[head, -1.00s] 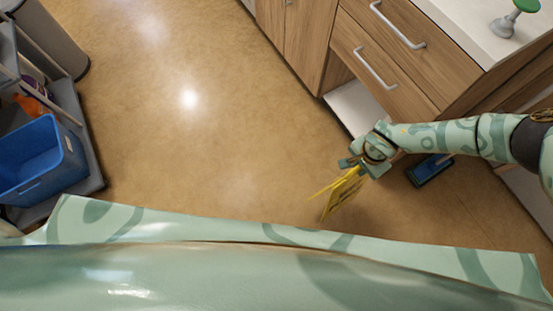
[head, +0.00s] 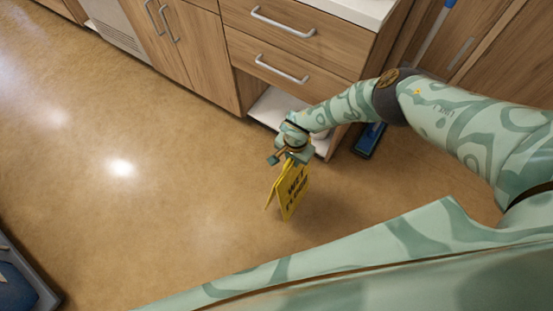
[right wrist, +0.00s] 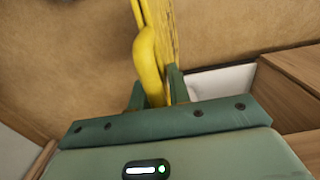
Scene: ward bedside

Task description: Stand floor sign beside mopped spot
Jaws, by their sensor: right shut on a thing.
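A yellow folding floor sign (head: 292,190) with dark lettering reading "WET FLOOR" is in the middle of the head view, roughly upright with its two panels a little apart. My right gripper (head: 290,156) is at its top, shut on it. In the right wrist view, the sign's yellow loop handle (right wrist: 149,65) runs between the fingers of the right gripper (right wrist: 155,95). I cannot tell whether the sign's feet touch the floor. The floor (head: 150,215) shows bright glossy patches, but no mopped spot stands out clearly from reflections. My left gripper is not in view.
Wooden drawer cabinets (head: 290,45) stand behind the sign, with a white low shelf (head: 270,108) below. A blue mop head (head: 369,140) lies on the floor to the right. A grey cart edge (head: 30,275) shows at lower left. Open floor lies left of the sign.

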